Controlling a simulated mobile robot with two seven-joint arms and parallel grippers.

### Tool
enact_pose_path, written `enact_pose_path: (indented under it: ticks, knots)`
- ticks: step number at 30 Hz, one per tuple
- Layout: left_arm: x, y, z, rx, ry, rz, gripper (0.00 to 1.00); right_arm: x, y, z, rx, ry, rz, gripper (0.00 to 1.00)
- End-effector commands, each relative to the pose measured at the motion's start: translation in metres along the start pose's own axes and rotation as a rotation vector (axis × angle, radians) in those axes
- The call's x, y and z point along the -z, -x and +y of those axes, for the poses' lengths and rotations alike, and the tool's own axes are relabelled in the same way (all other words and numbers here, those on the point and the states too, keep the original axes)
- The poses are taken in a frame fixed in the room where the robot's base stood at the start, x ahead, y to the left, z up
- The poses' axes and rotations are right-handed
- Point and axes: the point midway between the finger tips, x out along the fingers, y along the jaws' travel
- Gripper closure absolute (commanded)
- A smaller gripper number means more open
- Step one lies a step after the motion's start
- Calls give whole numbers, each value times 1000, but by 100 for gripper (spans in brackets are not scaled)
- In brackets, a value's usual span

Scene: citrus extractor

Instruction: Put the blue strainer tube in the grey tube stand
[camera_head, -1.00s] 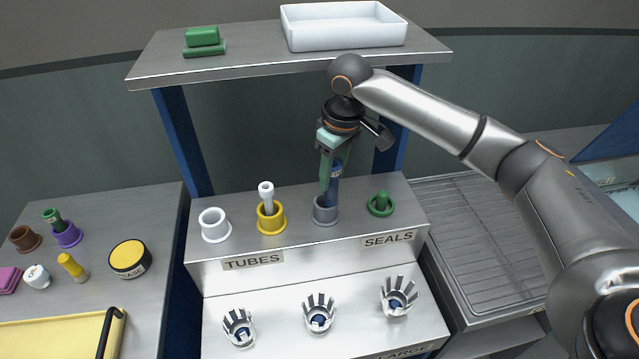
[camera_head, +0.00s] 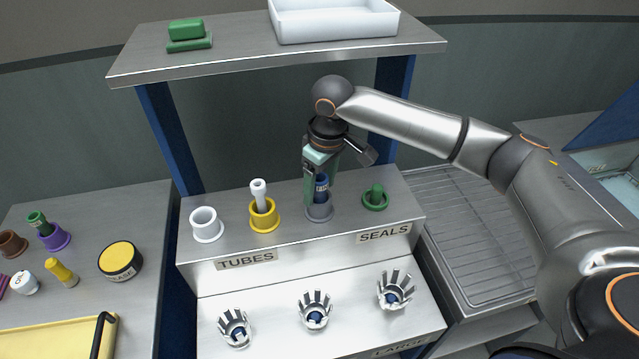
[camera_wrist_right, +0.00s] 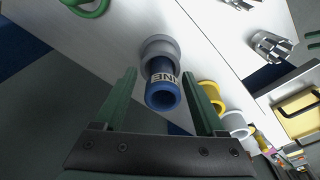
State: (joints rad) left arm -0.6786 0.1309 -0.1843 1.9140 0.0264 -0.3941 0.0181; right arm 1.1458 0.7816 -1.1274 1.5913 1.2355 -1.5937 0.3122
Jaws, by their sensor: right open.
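The blue strainer tube (camera_head: 321,188) stands upright in the grey tube stand (camera_head: 319,211) on the shelf. In the right wrist view the tube (camera_wrist_right: 162,90) shows its open end and a white label, with its far end inside the grey stand (camera_wrist_right: 160,46). My right gripper (camera_head: 321,190) is around the tube from above. Its two green fingers (camera_wrist_right: 163,90) are spread, one on each side, with gaps between them and the tube. My left gripper is not in view.
A yellow stand (camera_head: 264,216) with a white tube and an empty white stand (camera_head: 207,225) are left of the grey stand. A green seal on its holder (camera_head: 375,198) is right. Several clawed cups (camera_head: 315,310) line the lower front. An upper shelf (camera_head: 250,52) overhangs behind.

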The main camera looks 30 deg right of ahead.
Motion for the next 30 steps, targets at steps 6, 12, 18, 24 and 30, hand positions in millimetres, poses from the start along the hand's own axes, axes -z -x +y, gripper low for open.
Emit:
enact_pose_path:
  ticks: [6,12,18,24,30]
  knots:
    - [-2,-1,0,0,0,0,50,2,15,0,0,0,6,28]
    - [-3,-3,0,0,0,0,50,2,57,0,-1,1,8,28]
    - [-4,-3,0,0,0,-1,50,2,96,0,-1,1,7,28]
    - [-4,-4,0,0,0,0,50,1,118,0,0,1,4,28]
    - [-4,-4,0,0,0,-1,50,0,121,0,0,0,2,28]
